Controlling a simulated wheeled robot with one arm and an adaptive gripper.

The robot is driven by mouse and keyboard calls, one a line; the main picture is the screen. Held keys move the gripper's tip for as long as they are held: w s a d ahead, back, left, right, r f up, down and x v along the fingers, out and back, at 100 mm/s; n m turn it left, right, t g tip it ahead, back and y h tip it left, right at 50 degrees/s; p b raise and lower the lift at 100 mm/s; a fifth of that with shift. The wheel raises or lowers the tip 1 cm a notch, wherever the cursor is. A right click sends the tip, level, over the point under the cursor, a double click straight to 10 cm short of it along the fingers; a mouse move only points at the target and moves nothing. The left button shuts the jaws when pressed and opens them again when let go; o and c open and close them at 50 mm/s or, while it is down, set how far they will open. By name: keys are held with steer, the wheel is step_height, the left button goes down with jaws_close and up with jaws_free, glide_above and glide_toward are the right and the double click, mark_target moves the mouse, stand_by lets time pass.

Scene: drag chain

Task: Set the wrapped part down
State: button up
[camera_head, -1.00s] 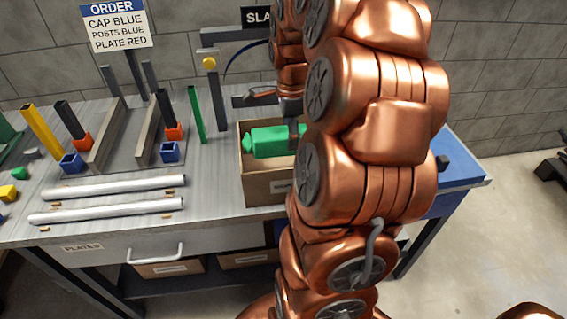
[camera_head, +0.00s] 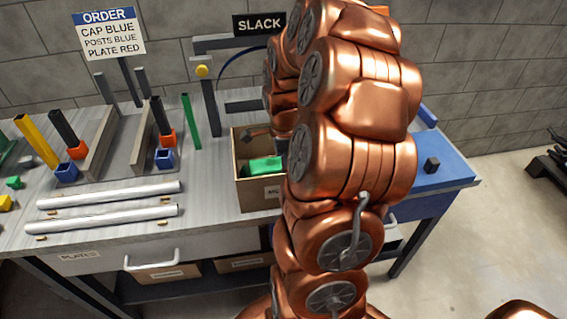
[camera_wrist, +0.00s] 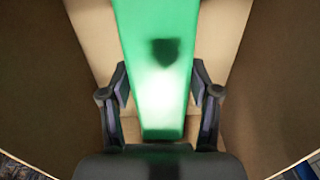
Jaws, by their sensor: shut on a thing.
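The wrapped part (camera_head: 262,166) is a green bundle inside the open cardboard box (camera_head: 262,194) on the bench. In the wrist view the green wrapped part (camera_wrist: 160,100) runs lengthwise between the fingers of my gripper (camera_wrist: 160,95), with box walls on both sides. My gripper is shut on it, down inside the box. In the head view my arm hides the right part of the box and much of the gripper. Whether the part touches the box floor cannot be told.
Two white tubes (camera_head: 110,195) lie at the front of the bench. A bracket post (camera_head: 208,110) stands behind the box, and a green post (camera_head: 191,120) stands to its left. A blue surface (camera_head: 440,172) with a small dark block (camera_head: 432,164) is at right.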

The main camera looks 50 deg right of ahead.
steer(key=shift+f, duration=0.1)
steer(key=o, duration=1.7)
steer(key=shift+c, duration=0.2)
step_height(320, 180, up, 12)
steer(key=b, duration=0.2)
steer(key=s+a+n, duration=0.3)
steer(key=a+n, duration=0.4)
steer(key=a, duration=0.2)
steer(key=s+a+n, duration=0.2)
steer(key=a+n, duration=0.4)
steer(key=a, duration=0.4)
steer(key=s+a+f+n+g, duration=0.1)
steer(key=s+a+f+n, duration=0.4)
steer(key=s+a+n, duration=0.3)
steer(key=s+n, duration=0.4)
steer(key=shift+s+a+g, duration=0.15)
steer(key=shift+a+g, duration=0.15)
steer(key=shift+g, duration=0.1)
steer(key=shift+r, duration=0.1)
